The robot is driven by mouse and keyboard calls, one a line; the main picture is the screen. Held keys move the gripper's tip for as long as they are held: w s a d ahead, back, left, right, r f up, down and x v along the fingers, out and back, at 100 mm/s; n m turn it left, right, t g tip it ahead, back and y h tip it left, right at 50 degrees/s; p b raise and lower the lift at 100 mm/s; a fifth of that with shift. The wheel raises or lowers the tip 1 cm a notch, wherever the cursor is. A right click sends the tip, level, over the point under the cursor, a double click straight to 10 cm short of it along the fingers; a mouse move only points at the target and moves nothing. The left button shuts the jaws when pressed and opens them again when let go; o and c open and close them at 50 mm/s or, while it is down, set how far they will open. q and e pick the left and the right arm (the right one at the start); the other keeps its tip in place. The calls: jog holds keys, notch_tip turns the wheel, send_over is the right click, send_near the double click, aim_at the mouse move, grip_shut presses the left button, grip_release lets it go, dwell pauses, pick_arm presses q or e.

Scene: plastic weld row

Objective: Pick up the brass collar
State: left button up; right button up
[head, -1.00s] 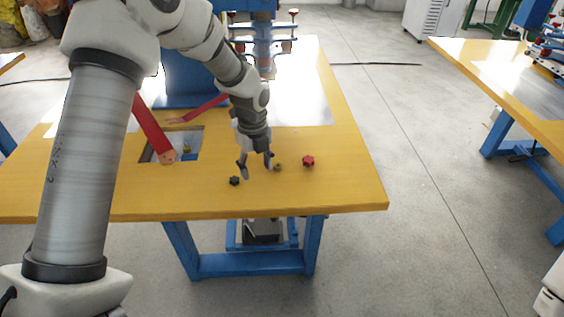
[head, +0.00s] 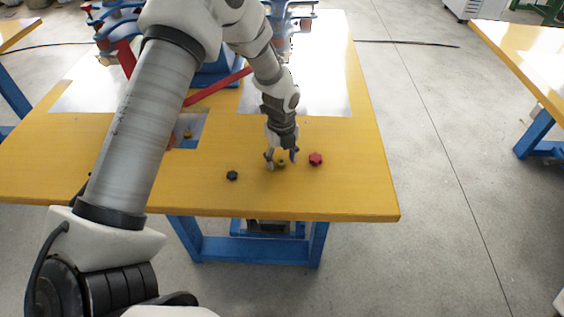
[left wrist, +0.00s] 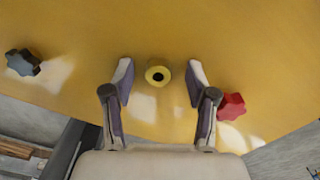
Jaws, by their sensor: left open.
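The brass collar (head: 281,163) is a small yellowish ring on the yellow table. In the left wrist view the collar (left wrist: 158,75) shows as a round ring with a dark centre hole. It lies between the lines of my left gripper's two fingers, near their tips. My left gripper (head: 282,161) points down at the collar and is open, with nothing held. In the left wrist view its fingertips (left wrist: 159,76) are apart, one on each side of the ring. I cannot tell the exact height of the tips above the table. My right gripper is not in view.
A red star knob (head: 316,159) lies just right of the collar, close to one finger in the left wrist view. A black knob (head: 232,175) lies to the left. The yellow table (head: 330,195) has its front edge nearby.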

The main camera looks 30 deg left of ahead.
pick_arm(q)
jog(key=shift+s+r, duration=0.15)
jog(key=shift+r, duration=0.05)
jog(key=shift+c, duration=1)
grip_shut()
